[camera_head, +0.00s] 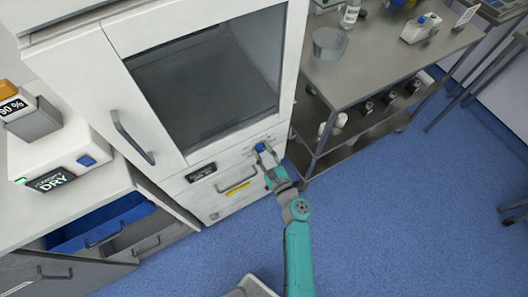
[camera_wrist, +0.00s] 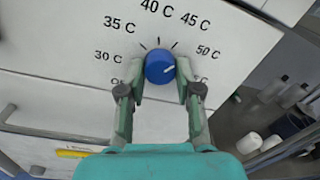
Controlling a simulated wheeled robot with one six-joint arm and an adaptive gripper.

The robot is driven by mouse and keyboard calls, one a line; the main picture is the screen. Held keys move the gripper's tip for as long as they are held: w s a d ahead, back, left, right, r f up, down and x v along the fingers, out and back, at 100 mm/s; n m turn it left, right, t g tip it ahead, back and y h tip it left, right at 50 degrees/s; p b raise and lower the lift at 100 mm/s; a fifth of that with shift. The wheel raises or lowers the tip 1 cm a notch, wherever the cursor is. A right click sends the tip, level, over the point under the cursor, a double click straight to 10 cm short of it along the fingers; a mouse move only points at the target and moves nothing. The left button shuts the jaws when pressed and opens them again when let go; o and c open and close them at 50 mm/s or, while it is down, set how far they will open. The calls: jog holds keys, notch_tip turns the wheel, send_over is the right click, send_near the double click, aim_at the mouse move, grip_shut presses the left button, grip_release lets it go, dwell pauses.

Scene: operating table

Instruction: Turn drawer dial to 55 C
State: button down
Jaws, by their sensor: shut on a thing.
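The blue drawer dial (camera_wrist: 160,67) sits on a white panel marked 30 C, 35 C, 40 C, 45 C and 50 C. Another label at the lower right, ending in C, is partly hidden by a finger. The dial's pale mark points to the right, roughly toward the 50 C side; its exact reading is hard to tell. My gripper (camera_wrist: 160,84) has a finger on each side of the dial and is shut on it. In the head view, my gripper (camera_head: 267,158) reaches the dial (camera_head: 261,147) at the upper right of the white drawer front (camera_head: 215,203).
The drawer front has a handle (camera_head: 236,187), a dark display (camera_head: 201,172) and a yellow label. Above it is a cabinet door with a dark window (camera_head: 210,75). A steel table (camera_head: 360,70) with labware stands close on the right. An open blue drawer (camera_head: 100,225) is at the left.

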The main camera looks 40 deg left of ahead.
jog(key=m, duration=1.2)
jog(key=shift+s+g, duration=0.1)
jog(key=shift+g, duration=0.3)
jog(key=shift+m, duration=0.4)
jog(key=c, duration=0.8)
grip_release()
jog(key=v, duration=1.2)
jog(key=shift+r, duration=0.15)
